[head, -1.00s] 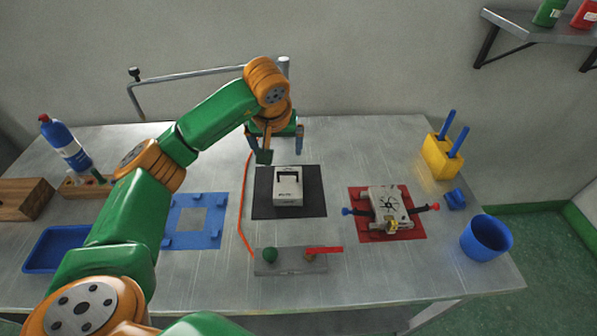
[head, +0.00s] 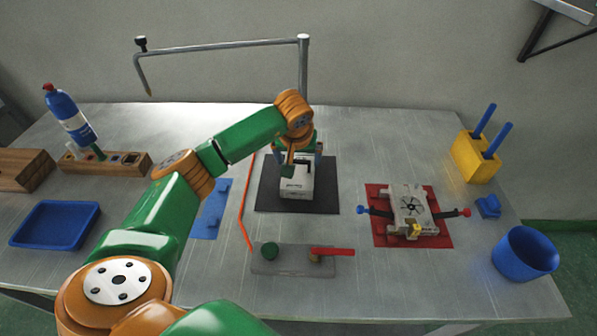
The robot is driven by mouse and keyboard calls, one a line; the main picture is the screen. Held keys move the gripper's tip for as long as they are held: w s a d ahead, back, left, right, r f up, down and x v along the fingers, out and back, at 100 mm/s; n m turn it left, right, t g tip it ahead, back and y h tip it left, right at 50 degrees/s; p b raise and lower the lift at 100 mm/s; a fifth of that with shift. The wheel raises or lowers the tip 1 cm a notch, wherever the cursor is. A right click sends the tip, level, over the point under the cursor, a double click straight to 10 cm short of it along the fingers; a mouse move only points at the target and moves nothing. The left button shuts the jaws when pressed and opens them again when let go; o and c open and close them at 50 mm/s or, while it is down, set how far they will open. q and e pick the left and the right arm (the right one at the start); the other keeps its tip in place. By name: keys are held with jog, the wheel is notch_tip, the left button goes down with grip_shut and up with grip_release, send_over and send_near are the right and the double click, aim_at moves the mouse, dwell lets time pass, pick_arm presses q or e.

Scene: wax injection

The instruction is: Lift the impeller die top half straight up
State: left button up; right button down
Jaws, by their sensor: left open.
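A pale grey block with a black handle on top (head: 297,187) sits on the black mat (head: 266,195). My left gripper (head: 302,168) is open, its fingers at the upper part of this block around the handle area. It hides much of the handle, and I cannot tell whether it touches. Another pale grey die (head: 411,204), with a dark impeller-shaped mark on top, lies on the red mat (head: 440,236). It has a blue-ended and a red-ended lever at its sides and a yellow part in front. I cannot tell which piece is the named top half. My right gripper is not in view.
A grey plate with a green knob and a red lever (head: 290,262) lies in front of the black mat. An orange hose (head: 244,215) runs left of it. A blue mat (head: 209,218) is partly behind my arm. A blue cup (head: 525,253) and yellow holder (head: 474,160) stand right.

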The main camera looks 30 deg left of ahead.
pick_arm(q)
jog(key=shift+x, duration=0.85)
grip_shut()
jog(key=shift+r, duration=0.1)
jog(key=shift+r, duration=0.1)
